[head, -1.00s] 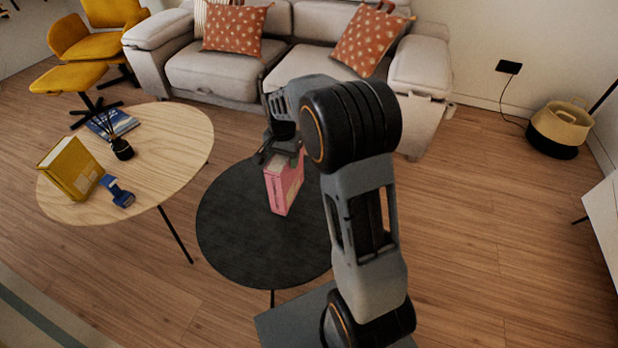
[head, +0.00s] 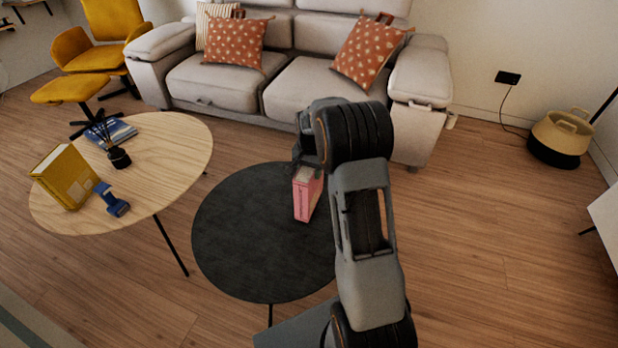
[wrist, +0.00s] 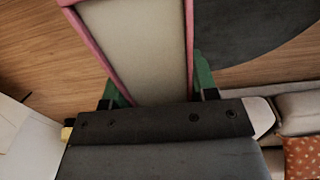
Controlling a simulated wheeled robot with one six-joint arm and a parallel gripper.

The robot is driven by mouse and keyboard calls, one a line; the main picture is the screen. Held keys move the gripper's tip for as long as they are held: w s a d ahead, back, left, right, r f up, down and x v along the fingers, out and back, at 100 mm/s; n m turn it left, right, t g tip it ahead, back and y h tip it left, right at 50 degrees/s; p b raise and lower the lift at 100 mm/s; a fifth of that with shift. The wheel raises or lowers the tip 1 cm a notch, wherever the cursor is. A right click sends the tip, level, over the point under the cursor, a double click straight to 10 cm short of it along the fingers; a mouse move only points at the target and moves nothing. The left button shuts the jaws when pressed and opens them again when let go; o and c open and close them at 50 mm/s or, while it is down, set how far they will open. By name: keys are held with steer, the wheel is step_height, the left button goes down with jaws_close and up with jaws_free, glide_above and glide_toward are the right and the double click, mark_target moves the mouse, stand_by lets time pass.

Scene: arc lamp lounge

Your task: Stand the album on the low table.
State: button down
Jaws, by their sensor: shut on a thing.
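The pink album (head: 306,197) is upright in my gripper (head: 310,163), over the right part of the dark round low table (head: 245,245). In the wrist view my gripper (wrist: 155,92) is shut on the album, its green fingers on the two pink covers. The album's pale page edges (wrist: 140,45) face the camera. The dark tabletop (wrist: 245,30) shows at the upper right there, with wood floor at the left. I cannot tell whether the album's lower edge touches the table. My arm hides part of the table's right side.
A wooden oval table (head: 165,160) stands at the left, holding a yellow book (head: 65,178), a blue object (head: 112,200), a dark diffuser (head: 118,157) and a blue book (head: 110,131). A grey sofa (head: 225,85) stands behind. The dark tabletop's left and front are bare.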

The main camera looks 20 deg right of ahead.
steer(key=shift+f, duration=1.25)
steer(key=shift+f+b, duration=0.1)
steer(key=shift+b, duration=0.2)
steer(key=shift+c, duration=2)
jaws_free()
steer(key=shift+a+f, duration=0.1)
